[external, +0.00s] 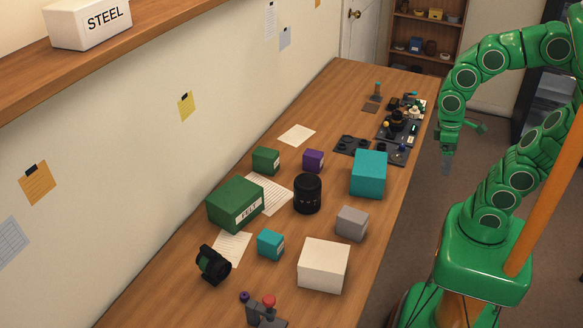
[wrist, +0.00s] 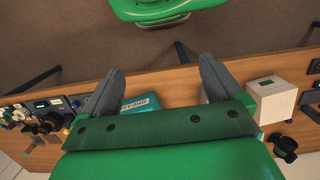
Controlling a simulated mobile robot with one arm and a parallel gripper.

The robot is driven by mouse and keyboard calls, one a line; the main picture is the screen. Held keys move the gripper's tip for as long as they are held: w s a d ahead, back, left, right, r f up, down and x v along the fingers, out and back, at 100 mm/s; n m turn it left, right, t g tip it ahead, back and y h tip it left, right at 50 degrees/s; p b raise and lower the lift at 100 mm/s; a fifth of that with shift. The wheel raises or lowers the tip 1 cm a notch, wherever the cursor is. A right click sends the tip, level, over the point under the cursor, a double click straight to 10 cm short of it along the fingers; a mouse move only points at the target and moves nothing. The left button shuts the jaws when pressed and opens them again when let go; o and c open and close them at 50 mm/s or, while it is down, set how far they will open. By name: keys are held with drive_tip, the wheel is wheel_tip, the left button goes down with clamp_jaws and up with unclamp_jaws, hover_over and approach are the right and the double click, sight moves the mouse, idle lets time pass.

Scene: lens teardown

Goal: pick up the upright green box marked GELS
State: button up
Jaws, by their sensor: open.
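Two green boxes stand on the workbench in the external view. The small green box (external: 266,160) is near the wall, its label too small to read. The larger green box (external: 235,203) has a white label that appears to read FELT, so I cannot confirm which one is marked GELS. My gripper (external: 447,160) hangs beyond the bench's right edge, well apart from both. In the wrist view my gripper (wrist: 160,66) has its two fingers spread with nothing held between them. No green box can be made out on the bench in that view.
A teal box (external: 369,174), black cylinder (external: 307,193), purple box (external: 313,160), grey box (external: 351,223), white box (external: 323,265) and small teal box (external: 270,244) crowd the bench. Small equipment (external: 396,125) lies at the far end. A shelf (external: 60,78) overhangs the upper left.

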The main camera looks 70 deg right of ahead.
drive_tip(key=w+d+f+t, duration=0.1)
drive_tip(key=w+f+t, duration=0.15)
drive_tip(key=w, duration=0.85)
drive_tip(key=w+d+f+t, duration=0.1)
drive_tip(key=w+f+t, duration=0.15)
drive_tip(key=w, duration=0.85)
drive_tip(key=w+d+f+t, duration=0.2)
drive_tip(key=w+f, duration=0.1)
drive_tip(key=w, duration=0.7)
drive_tip(key=t, duration=0.8)
approach(270, 153)
drive_tip(key=x, duration=0.3)
drive_tip(key=shift+d+f, duration=0.15)
drive_tip(key=shift+w+f, duration=0.35)
drive_tip(key=shift+w, duration=0.15)
drive_tip(key=shift+x, duration=3.95)
drive_tip(key=shift+r, duration=0.15)
drive_tip(key=c, duration=1.2)
drive_tip(key=shift+r, duration=0.15)
